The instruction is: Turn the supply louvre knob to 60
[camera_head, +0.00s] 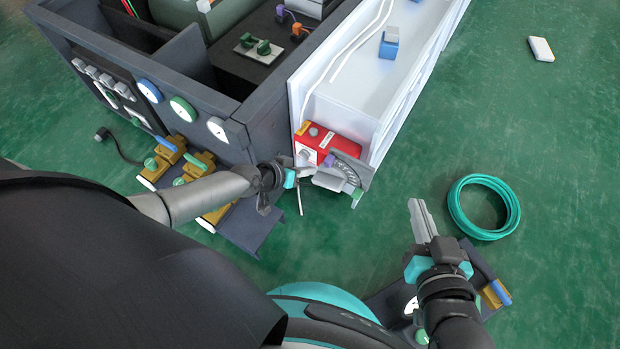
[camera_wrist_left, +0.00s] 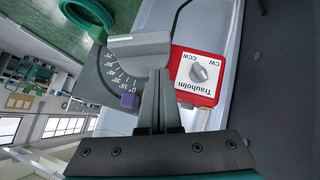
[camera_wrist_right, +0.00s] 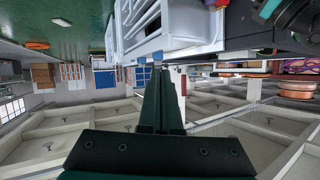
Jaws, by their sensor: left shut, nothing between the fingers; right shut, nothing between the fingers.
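A red box (camera_head: 340,150) labelled "Trauholm" with CW and CCW marks sits at the near end of the white duct. Its grey knob (camera_wrist_left: 199,73) shows in the left wrist view. Beside the box is a grey dial plate (camera_wrist_left: 108,70) with a degree scale, a purple marker (camera_wrist_left: 129,100) and a grey bar (camera_wrist_left: 140,45). The marker is near the low end of the scale; the exact reading is unclear. My left gripper (camera_head: 311,172) is shut and empty, its tips close to the bar; contact cannot be told. My right gripper (camera_head: 416,202) is shut and empty above the floor.
The white duct (camera_head: 375,70) runs away from the box, with a small blue box (camera_head: 388,46) on it. A dark cabinet (camera_head: 190,90) with gauges stands left. A teal hose coil (camera_head: 462,207) lies right on the green floor. A low dark unit (camera_head: 380,297) sits near my right arm.

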